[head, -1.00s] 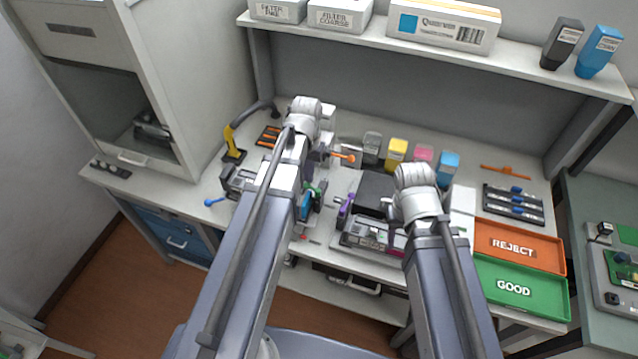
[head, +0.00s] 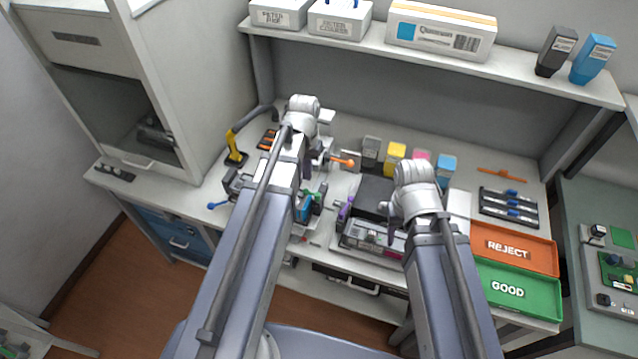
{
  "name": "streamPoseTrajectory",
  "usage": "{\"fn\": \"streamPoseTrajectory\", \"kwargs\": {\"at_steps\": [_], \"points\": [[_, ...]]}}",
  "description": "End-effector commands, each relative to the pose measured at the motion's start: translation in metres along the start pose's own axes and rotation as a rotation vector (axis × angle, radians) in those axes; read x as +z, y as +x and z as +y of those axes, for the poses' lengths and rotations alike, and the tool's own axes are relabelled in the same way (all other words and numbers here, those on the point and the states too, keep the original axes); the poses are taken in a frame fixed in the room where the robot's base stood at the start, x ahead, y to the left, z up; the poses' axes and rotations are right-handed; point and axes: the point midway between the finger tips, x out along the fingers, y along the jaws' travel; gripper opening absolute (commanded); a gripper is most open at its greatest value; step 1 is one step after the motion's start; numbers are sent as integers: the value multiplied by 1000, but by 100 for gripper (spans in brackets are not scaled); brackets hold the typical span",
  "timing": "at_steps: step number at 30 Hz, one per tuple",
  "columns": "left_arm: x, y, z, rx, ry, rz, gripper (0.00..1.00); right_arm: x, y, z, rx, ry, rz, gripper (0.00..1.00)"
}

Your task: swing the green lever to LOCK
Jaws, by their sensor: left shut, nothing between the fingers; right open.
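A small green part (head: 322,189), which may be the green lever, shows just right of my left forearm, beside a blue part (head: 304,208). Most of the fixture around it is hidden behind my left arm, and no LOCK mark can be read. My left gripper (head: 318,158) is shut and empty, hanging below its wrist above the fixture. Its fingertips are largely hidden, so I cannot tell whether it touches the green part. My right gripper (head: 390,228) is open and empty, low over the grey-and-black device at the middle of the bench.
An orange-tipped lever (head: 347,161) and a blue-tipped lever (head: 213,205) stick out on either side of my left arm. Grey, yellow (head: 395,158), pink and blue cartridges stand behind. REJECT (head: 515,250) and GOOD (head: 518,290) trays lie at right. A shelf (head: 540,80) runs above.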

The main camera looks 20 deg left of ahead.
Motion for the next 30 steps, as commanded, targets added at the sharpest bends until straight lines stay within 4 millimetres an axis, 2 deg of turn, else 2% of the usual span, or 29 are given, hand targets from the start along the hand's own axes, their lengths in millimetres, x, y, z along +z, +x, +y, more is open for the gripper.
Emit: {"fn": "streamPoseTrajectory", "kwargs": {"at_steps": [1, 13, 30], "points": [[0, -8, 0, 0, 0, 0, 0, 0, -8, 1, 0, 1, 0, 50], [0, -37, 0, 0, 0, 0, 0, 2, -37, 3, -1, 6, 0, 50], [1, -36, 1, 0, 2, 0, 0, 2, -35, 3, -1, 7, 0, 50]]}}
